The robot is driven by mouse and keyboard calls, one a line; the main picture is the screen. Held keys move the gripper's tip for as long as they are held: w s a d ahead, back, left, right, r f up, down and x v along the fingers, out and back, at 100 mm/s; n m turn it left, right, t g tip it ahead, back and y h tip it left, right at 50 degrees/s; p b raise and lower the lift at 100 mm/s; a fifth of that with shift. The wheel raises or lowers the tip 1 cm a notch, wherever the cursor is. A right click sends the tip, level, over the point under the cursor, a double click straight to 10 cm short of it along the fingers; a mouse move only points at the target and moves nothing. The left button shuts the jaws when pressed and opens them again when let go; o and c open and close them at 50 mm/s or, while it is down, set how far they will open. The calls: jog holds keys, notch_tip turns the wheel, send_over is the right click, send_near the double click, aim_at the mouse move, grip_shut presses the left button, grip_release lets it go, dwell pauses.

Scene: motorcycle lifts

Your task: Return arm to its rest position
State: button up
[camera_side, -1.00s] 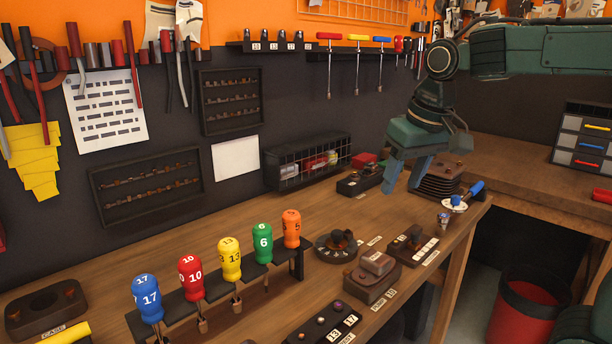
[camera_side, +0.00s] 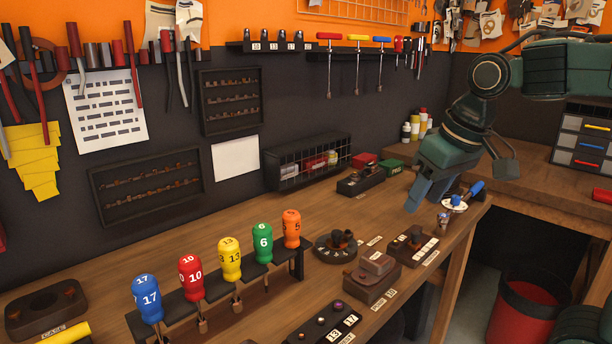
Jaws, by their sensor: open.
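My gripper (camera_side: 424,196) is at the right of the side view, above the right end of the wooden bench (camera_side: 330,215). Its two blue-grey fingers point down and a little left, and I see nothing between them. It is open. The fingertips show above and behind a dark block with white labels (camera_side: 411,244), and left of a small white dish with a blue-handled tool (camera_side: 455,203). The green arm comes in from the upper right. The gripper hides part of the bench behind it.
A rack holds several numbered drivers (camera_side: 231,258) at front centre. A caged shelf (camera_side: 308,161) stands against the wall. Several bottles (camera_side: 416,125) stand behind the gripper, and a drawer cabinet (camera_side: 582,142) is at far right. A red bin (camera_side: 528,308) is on the floor.

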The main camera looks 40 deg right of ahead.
jog(key=shift+s, duration=0.15)
jog(key=s+a+f+n+t, duration=0.1)
jog(key=s+f+n, duration=0.1)
jog(key=s+f, duration=0.3)
jog(key=s, duration=0.3)
jog(key=shift+s+a+t, duration=0.2)
jog(key=shift+a+t, duration=0.1)
jog(key=shift+a, duration=0.05)
